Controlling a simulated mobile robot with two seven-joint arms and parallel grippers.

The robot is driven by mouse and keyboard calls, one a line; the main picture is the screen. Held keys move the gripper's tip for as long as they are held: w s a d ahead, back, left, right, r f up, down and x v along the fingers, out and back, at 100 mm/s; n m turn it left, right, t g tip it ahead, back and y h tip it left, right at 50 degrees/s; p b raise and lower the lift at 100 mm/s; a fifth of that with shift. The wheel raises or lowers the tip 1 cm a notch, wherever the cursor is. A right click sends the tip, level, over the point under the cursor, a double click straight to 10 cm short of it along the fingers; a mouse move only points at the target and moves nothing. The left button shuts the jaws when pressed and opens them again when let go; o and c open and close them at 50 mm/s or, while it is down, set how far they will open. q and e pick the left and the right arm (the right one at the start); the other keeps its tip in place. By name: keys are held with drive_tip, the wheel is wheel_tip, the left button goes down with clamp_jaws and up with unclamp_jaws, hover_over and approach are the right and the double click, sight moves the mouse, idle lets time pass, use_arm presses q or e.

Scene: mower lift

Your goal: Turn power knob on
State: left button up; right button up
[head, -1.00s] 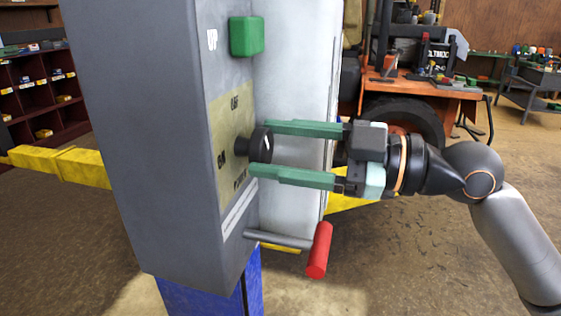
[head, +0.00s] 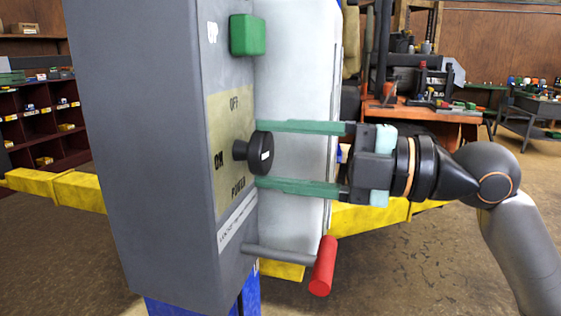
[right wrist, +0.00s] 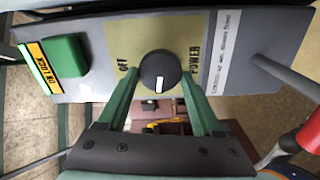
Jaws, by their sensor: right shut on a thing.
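The black power knob (head: 261,153) sticks out from the beige label plate (head: 233,120) on the grey control box. ON is printed left of it, OFF above, POWER below. In the right wrist view the knob (right wrist: 159,71) has a white mark towards the bottom of the picture; OFF is at its left and POWER at its right. My right gripper (head: 258,155) reaches in from the right, its green fingers above and below the knob, shut on it. The fingers also flank the knob in the right wrist view. My left gripper is not in view.
A green UP button (head: 247,35) sits above the knob. A lever with a red grip (head: 323,266) juts out below my right gripper. A yellow beam (head: 60,190) runs behind the box. Shelves, an orange vehicle (head: 430,125) and a workbench stand behind.

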drive_tip(key=shift+f+n, duration=0.1)
drive_tip(key=shift+n, duration=0.8)
drive_tip(key=o, duration=1.4)
drive_tip(key=shift+d+b, duration=0.1)
drive_tip(key=shift+b, duration=0.2)
